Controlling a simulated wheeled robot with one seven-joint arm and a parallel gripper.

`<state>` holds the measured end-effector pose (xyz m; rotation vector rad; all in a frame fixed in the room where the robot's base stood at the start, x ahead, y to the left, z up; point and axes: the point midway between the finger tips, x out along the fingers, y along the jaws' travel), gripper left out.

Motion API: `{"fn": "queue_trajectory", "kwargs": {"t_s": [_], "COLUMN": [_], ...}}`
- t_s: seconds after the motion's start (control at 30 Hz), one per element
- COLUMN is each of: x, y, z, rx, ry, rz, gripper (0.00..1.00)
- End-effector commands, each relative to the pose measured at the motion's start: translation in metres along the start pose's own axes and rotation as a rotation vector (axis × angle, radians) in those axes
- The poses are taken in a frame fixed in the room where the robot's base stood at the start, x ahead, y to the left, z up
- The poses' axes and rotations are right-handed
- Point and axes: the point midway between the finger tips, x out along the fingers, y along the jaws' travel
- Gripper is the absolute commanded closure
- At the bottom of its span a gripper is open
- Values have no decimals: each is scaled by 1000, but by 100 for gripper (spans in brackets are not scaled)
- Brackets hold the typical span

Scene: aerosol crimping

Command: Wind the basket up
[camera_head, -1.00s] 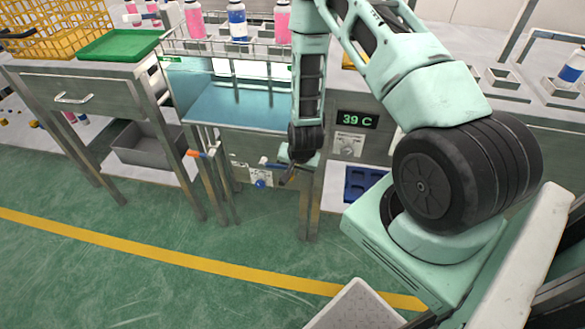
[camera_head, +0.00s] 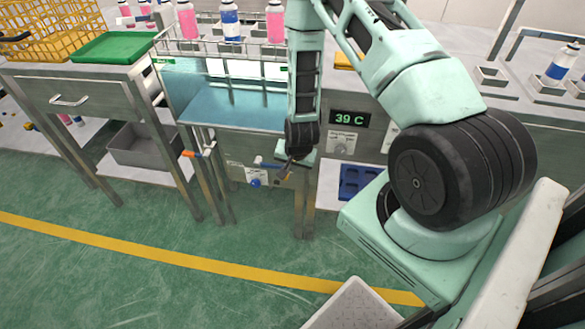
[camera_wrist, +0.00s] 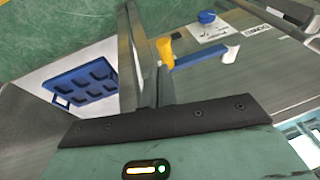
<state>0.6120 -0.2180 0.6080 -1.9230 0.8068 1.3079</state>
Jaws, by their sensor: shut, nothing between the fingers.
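The wire basket (camera_head: 238,49) holds pink and blue-and-white bottles. It sits at the top of the glass-fronted bath (camera_head: 225,105), with blue water below it. A crank with a blue arm (camera_head: 266,163) is on the bath's lower front. My gripper (camera_head: 283,178) is shut and empty, beside the handle end of the crank; the head view hides that handle. I cannot tell whether the fingers touch it.
An orange-handled valve (camera_head: 190,153) is to the left. A 39 C display (camera_head: 349,118) is to the right. A blue tray (camera_head: 358,182) lies on the low shelf. The green floor in front is clear.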

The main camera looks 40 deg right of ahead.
Motion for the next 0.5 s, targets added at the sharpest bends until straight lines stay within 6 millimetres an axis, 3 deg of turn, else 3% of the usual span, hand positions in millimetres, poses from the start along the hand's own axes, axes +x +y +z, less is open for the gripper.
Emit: {"fn": "queue_trajectory", "kwargs": {"t_s": [0.1, 0.5], "x": [-26, -99], "y": [-10, 11], "z": [-16, -12], "rx": [-2, -1], "ry": [2, 1], "rz": [-3, -2], "gripper": [100, 100]}}
